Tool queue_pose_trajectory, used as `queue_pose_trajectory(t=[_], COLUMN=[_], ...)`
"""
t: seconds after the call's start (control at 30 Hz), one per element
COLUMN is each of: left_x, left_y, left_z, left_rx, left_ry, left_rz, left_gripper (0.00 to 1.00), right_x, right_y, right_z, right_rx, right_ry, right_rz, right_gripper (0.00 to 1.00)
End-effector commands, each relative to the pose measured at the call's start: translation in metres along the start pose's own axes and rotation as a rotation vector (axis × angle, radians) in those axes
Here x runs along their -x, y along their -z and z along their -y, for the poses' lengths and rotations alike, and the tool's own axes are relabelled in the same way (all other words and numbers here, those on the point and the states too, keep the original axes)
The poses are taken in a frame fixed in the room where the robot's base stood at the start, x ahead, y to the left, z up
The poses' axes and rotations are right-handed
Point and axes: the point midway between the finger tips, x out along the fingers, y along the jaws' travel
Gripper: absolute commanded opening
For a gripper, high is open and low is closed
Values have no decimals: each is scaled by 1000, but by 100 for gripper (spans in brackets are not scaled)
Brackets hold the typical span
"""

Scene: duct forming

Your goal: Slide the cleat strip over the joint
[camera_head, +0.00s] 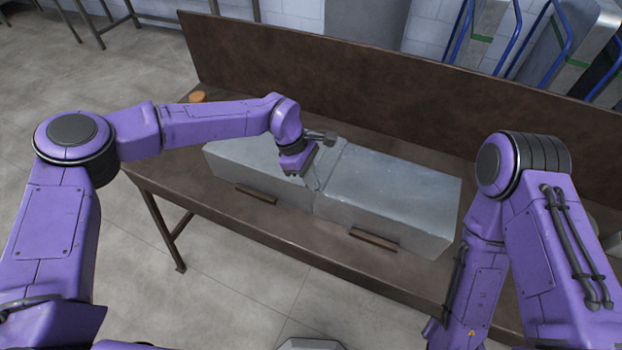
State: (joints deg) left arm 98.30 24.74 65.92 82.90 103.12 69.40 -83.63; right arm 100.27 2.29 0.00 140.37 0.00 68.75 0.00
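Two grey sheet-metal duct sections lie end to end on the brown workbench, a left one (245,165) and a right one (390,195). The joint (317,203) between them shows as a seam down the front face. A thin pale edge along the seam on top may be the cleat strip, but I cannot make it out for sure. My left gripper (311,181) points down at the top of the joint, close to the seam. Its fingertips are small and dark, so whether they are shut on the strip is unclear. My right gripper is out of view; only its arm shows at right.
The brown bench (185,182) has a tall backboard (400,100) behind the ducts. Two brown blocks (256,194) (374,239) sit along the ducts' front side. A small orange round item (197,97) lies at the back left. Blue-framed racks (545,45) stand behind.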

Motion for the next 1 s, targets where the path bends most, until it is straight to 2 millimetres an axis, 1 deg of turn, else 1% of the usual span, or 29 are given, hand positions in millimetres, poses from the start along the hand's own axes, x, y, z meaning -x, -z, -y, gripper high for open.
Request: queue_pose_trajectory(t=[0.17, 0.2, 0.27, 0.3, 0.53, 0.63, 0.77, 0.9, 1.0], left_x=[0, 0, 0, 0, 0, 4, 26, 61, 82], left_y=[0, 0, 0, 0, 0, 1, 2, 2, 1], left_z=[0, 0, 0, 0, 0, -1, -1, -1, 0], left_rx=[-1, -1, -1, -1, 0, 0, -1, 0, 0], left_ry=[-1, -1, -1, -1, 0, -3, -6, -6, -4], left_rz=[0, 0, 0, 0, 0, 0, 0, 0, 0], left_gripper=[0, 6, 25, 32, 32, 32, 32, 32, 32], right_x=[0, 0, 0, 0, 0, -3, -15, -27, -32], right_y=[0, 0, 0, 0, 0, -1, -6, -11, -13], right_z=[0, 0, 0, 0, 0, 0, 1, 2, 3], right_rx=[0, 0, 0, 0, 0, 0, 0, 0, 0], right_ry=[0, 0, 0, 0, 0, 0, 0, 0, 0], right_rz=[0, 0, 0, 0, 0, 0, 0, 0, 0], right_gripper=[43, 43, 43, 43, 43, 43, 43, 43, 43])
